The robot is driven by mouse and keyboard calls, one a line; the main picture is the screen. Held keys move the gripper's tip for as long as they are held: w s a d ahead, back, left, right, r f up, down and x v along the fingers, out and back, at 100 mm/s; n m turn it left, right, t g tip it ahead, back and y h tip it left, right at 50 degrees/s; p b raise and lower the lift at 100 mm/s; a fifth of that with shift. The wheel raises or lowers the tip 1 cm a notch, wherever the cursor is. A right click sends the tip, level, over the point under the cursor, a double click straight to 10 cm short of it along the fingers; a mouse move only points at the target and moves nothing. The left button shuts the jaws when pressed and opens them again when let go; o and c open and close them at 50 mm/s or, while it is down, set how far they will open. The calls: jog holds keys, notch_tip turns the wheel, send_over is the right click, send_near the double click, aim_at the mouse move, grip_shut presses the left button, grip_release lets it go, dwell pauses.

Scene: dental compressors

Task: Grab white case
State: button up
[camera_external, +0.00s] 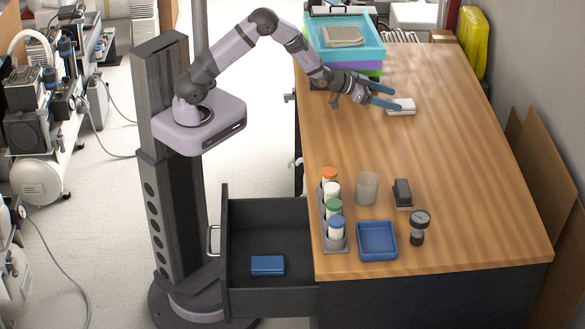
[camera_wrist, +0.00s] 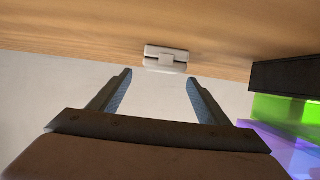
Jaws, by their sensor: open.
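The white case (camera_external: 401,107) lies on the far part of the wooden table, a small flat box. My gripper (camera_external: 389,94) is just beside it at its left, its blue-lined fingers pointing toward it. In the wrist view the white case (camera_wrist: 166,58) shows ahead of the fingertips, roughly centred between them. My gripper (camera_wrist: 158,80) is open with nothing between its fingers. The external view does not clearly show whether a finger touches the case.
Stacked coloured trays (camera_external: 345,38) stand behind the arm at the table's far left. An open drawer (camera_external: 268,300) holds a blue box (camera_external: 267,265). The table's middle is clear.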

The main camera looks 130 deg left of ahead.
aim_at(401, 105)
jog(key=shift+p+x, duration=0.95)
jog(key=shift+x, duration=1.65)
jog(key=shift+f, duration=0.1)
jog(key=c, duration=1.2)
